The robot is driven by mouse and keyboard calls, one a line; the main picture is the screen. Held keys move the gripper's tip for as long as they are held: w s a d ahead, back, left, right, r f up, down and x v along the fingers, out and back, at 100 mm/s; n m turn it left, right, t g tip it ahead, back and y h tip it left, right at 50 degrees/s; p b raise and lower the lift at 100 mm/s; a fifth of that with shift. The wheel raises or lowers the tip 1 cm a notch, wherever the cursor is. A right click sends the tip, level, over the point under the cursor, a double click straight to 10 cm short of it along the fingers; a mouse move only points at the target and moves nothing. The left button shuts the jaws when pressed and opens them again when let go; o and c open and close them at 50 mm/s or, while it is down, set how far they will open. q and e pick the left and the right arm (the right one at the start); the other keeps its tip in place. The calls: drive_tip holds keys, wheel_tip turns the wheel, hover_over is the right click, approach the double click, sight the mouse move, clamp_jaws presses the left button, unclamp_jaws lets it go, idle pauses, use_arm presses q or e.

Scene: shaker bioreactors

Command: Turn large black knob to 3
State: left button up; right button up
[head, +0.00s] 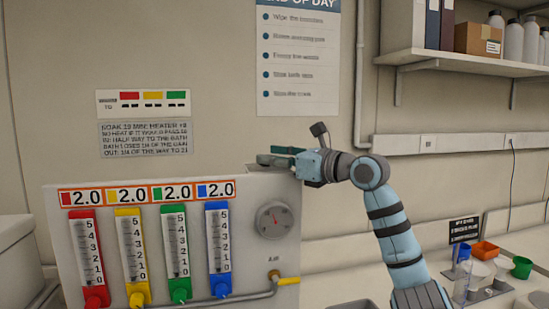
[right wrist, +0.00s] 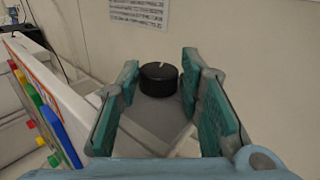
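The large black knob (right wrist: 159,82) shows in the right wrist view as a short round cylinder on a grey surface, with a small white mark at the far side of its top. No numbers are readable around it. I cannot make out the knob in the head view. My right gripper (head: 278,157) is above the top right of the white panel housing (head: 255,190) in the head view. In the right wrist view its green-padded fingers (right wrist: 160,88) are spread wide, one on each side of the knob, with gaps to it. My left gripper is not in view.
The panel carries red, yellow, green and blue flow tubes (head: 218,250), a round gauge (head: 273,220) and a yellow-handled valve (head: 285,280). A wall stands behind the housing. Coloured cups (head: 484,250) stand on the bench at right, below a shelf (head: 470,60).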

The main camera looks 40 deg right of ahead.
drive_tip(key=c, duration=0.5)
drive_tip(key=m+h+p, duration=0.1)
drive_tip(key=h, duration=0.1)
drive_tip(key=a+m+h+p, duration=0.1)
drive_tip(key=h, duration=0.1)
drive_tip(key=shift+r+m, duration=0.15)
drive_tip(key=shift+m, duration=0.15)
drive_tip(key=m+h+p, duration=0.1)
drive_tip(key=m+h, duration=0.1)
drive_tip(key=h, duration=0.1)
drive_tip(key=o, duration=1.1)
